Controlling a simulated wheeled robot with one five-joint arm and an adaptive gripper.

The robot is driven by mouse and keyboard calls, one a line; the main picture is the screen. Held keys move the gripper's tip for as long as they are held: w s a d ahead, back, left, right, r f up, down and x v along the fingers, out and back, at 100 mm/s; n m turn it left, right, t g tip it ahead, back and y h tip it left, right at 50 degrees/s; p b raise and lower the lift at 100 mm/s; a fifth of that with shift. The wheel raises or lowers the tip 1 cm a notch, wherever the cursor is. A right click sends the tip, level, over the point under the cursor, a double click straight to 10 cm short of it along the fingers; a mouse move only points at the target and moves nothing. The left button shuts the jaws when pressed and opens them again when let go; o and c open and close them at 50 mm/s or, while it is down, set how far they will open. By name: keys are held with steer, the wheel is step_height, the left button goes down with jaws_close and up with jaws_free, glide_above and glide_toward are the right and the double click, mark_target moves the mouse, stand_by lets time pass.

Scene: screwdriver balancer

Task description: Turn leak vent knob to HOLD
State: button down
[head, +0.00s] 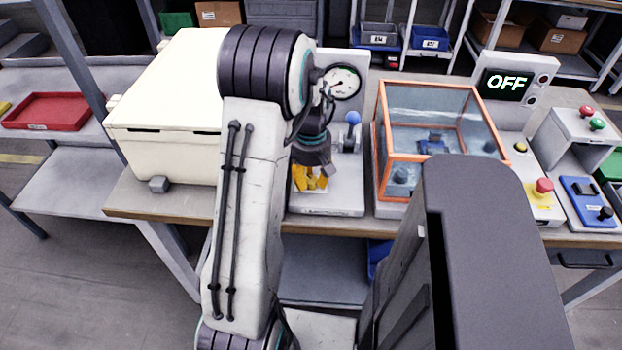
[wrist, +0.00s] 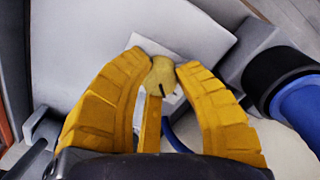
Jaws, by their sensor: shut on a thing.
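The leak vent knob (wrist: 162,74) is a small tan-yellow knob with a dark mark, in front of a white plate on a pale grey panel in the wrist view. My gripper (wrist: 154,66) has yellow fingers, one on each side of the knob, with their tips shut on it. In the head view my gripper (head: 310,180) is low at the front of the grey test stand (head: 344,196), and the knob is hidden behind the fingers there. I cannot read the HOLD label or the knob's setting.
A gauge (head: 342,82) and a blue-balled lever (head: 353,118) are on the stand above my gripper. A cream box (head: 165,95) stands left on the workbench. An orange-framed water tank (head: 440,115) stands right, beside a panel reading OFF (head: 507,84). A blue hose (wrist: 300,108) is close right in the wrist view.

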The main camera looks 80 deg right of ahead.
mark_target(311, 179)
steer(key=shift+a+f, duration=0.1)
steer(key=shift+f, duration=0.05)
stand_by(0.4)
steer(key=c, duration=0.9)
jaws_free()
steer(key=shift+o, duration=0.2)
step_height(311, 179, up, 12)
stand_by(0.5)
